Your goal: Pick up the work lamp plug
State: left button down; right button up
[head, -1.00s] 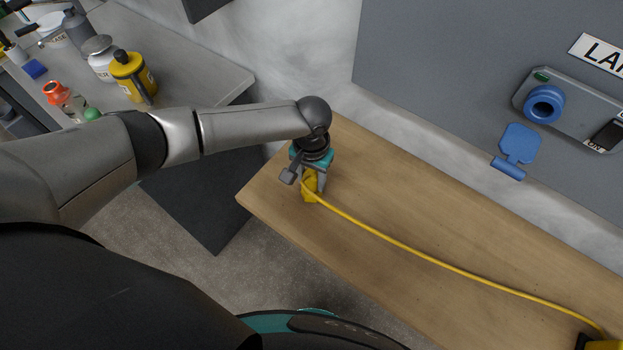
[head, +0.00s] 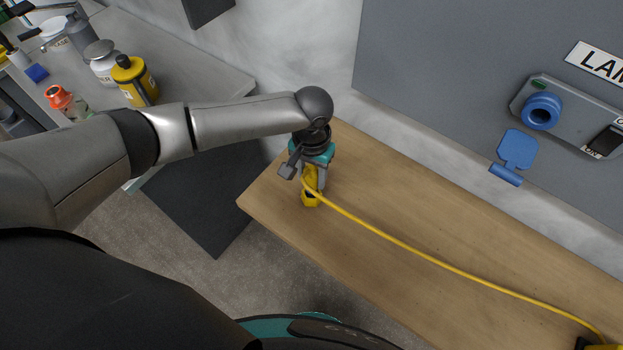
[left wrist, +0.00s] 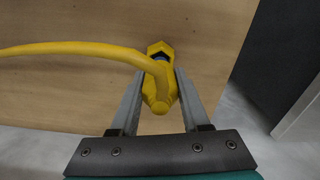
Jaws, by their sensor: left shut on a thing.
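The yellow work lamp plug (head: 311,185) is at the left end of the wooden bench, with a yellow cord (head: 420,258) running from it to the lower right. My left gripper (head: 314,184) is over the bench end and shut on the plug. In the left wrist view the plug (left wrist: 158,92) sits between the two grey fingers of the gripper (left wrist: 160,92), its hexagonal end with a dark opening pointing away from the wrist. Whether the plug still touches the bench I cannot tell. My right gripper is not in view.
The wooden bench (head: 430,220) is clear apart from the cord and a yellow and black thing (head: 597,346) at the lower right corner. A blue socket (head: 542,111) with a hanging blue cover (head: 518,150) is on the grey wall panel. A grey side table (head: 190,70) holds bottles.

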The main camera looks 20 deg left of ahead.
pick_arm(q)
notch_tip(320, 180, up, 16)
jog(key=p, duration=0.1)
jog(key=shift+r+p, duration=0.25)
jog(key=shift+p, duration=0.05)
jog(key=shift+r+p, duration=2.75)
jog(key=shift+p, duration=0.95)
